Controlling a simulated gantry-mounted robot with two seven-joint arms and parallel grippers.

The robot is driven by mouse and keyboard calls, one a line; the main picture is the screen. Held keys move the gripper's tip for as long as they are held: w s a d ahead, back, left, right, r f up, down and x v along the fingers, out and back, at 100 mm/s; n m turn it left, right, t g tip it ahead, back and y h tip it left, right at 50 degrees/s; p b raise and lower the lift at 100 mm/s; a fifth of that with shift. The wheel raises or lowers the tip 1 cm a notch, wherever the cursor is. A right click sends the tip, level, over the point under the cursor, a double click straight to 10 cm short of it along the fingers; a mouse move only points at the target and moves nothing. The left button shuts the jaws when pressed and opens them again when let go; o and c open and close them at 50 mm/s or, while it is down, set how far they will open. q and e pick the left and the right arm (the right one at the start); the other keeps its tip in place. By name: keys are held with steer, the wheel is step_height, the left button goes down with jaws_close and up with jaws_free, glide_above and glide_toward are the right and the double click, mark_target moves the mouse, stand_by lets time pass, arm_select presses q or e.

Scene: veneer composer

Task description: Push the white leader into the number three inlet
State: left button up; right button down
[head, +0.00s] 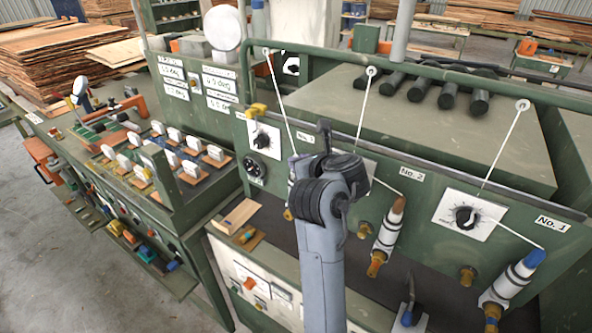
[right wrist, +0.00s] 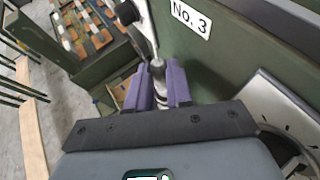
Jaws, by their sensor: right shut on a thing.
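In the right wrist view, my right gripper (right wrist: 160,88) has its two purple fingers shut on a pale cylindrical leader (right wrist: 158,70). This is below the No. 3 label (right wrist: 190,17), close to the green panel. A white thread (head: 280,100) runs down behind the arm. A brass fitting (head: 288,214) shows just left of the arm; I cannot tell whether it is the number three inlet. My left gripper is in neither view.
To the right, the No. 2 leader (head: 388,235) has an orange tip and the No. 1 leader (head: 515,275) a blue one. Dials and the green panel stand close by. A wood block (head: 237,215) lies on the left ledge. A bench (head: 150,170) is further left.

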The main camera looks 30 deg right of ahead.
steer(key=shift+f, duration=0.15)
stand_by(0.3)
steer(key=c, duration=0.9)
jaws_free()
steer(key=shift+c, duration=0.2)
